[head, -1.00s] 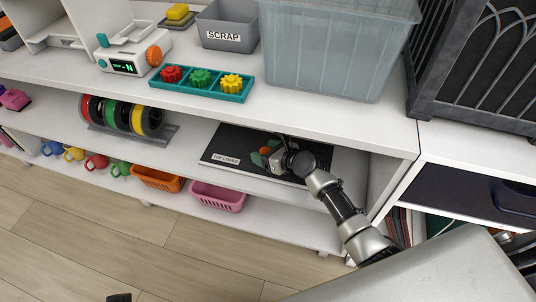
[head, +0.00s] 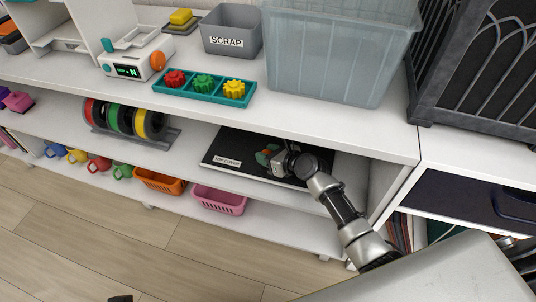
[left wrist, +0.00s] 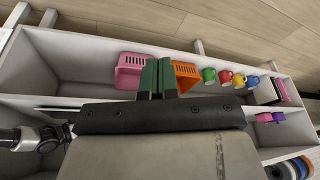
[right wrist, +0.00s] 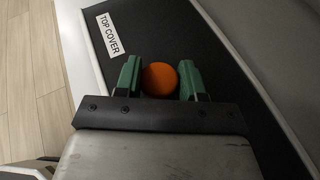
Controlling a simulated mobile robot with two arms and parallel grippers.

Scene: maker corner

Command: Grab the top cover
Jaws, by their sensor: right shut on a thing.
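A flat black panel (head: 222,150) with a white "TOP COVER" label lies on the middle shelf; it also shows in the right wrist view (right wrist: 150,22). An orange round piece (right wrist: 159,80) sits over the panel, like a knob; I cannot tell whether it is fixed to it. My right gripper (right wrist: 160,76) is shut on this orange piece, a green finger on each side. In the head view my right gripper (head: 268,156) reaches in over the panel, hiding part of it. My left gripper (left wrist: 158,78) is shut and empty, fingers side by side, away from the panel.
The shelf top (head: 312,124) overhangs the panel, with a side wall right of it. Colored spools (head: 125,120) stand left on the same shelf. Pink (head: 220,200) and orange (head: 160,182) baskets sit below. A clear bin (head: 335,60) and teal gear tray (head: 205,92) stand above.

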